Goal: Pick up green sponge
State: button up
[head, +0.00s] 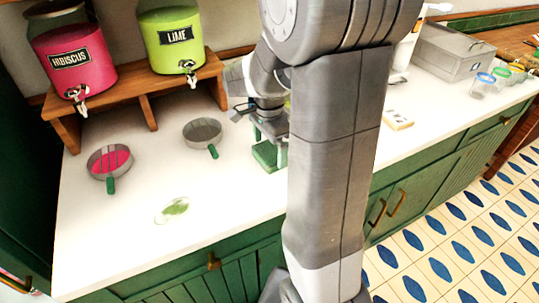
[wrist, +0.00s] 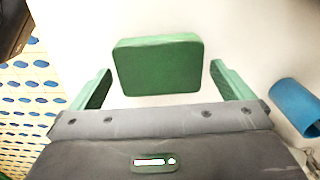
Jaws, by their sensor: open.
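The green sponge (wrist: 158,65) lies flat on the white counter. In the wrist view it sits between and just beyond the two green fingers of my gripper (wrist: 160,88), with a gap on each side. My gripper is open and holds nothing. In the head view my gripper (head: 269,140) is right above the sponge (head: 265,156), which my arm partly hides.
A grey pan (head: 203,132) and a pan with pink liquid (head: 109,161) stand to the left. A clear disc with green (head: 174,209) lies near the front edge. A blue cylinder (wrist: 297,106) is right of my gripper. Dispensers (head: 178,38) stand on a wooden shelf behind.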

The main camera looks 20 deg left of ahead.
aim_at(270, 152)
jog(key=shift+f, duration=0.75)
jog(key=c, duration=0.8)
jog(key=shift+r, duration=0.15)
notch_tip(270, 152, up, 10)
